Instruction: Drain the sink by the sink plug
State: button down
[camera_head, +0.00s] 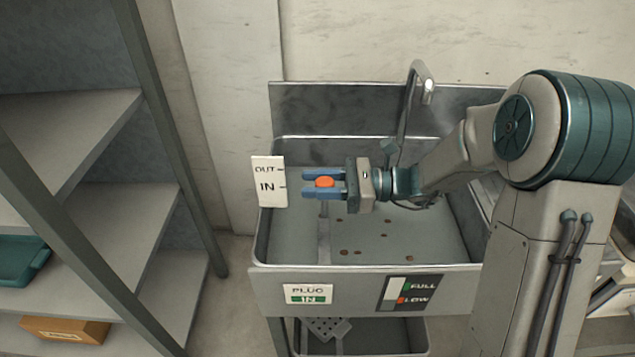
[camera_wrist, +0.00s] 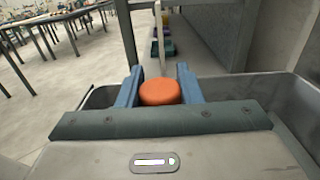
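The sink (camera_head: 375,275) is a grey metal basin with a few brown specks on its floor. The orange top of the sink plug (camera_head: 323,182) stands on a grey upright rod near the sink's left side, beside the IN mark. My gripper (camera_head: 322,184) reaches in from the right, its blue fingers on both sides of the orange top. In the wrist view, the orange top (camera_wrist: 160,92) fills the space between the fingers, which look closed on it. The fingers hide the part just below it. The front label (camera_head: 308,293) reads PLUG IN.
An OUT/IN sign (camera_head: 268,181) stands just left of the fingers. A faucet (camera_head: 411,110) rises behind the sink. A FULL/LOW gauge (camera_head: 408,293) is on the sink's front. Shelves (camera_head: 125,230) stand at the left. The space above the plug looks clear.

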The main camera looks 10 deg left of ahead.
jog(key=shift+r+p, duration=1.85)
jog(key=shift+r, duration=0.15)
jog(key=shift+f, duration=0.1)
jog(key=c, duration=1)
grip_release()
jog(key=shift+d, duration=0.1)
jog(key=v, duration=1.3)
jog(key=shift+w+d, duration=0.15)
jog(key=shift+d, duration=0.15)
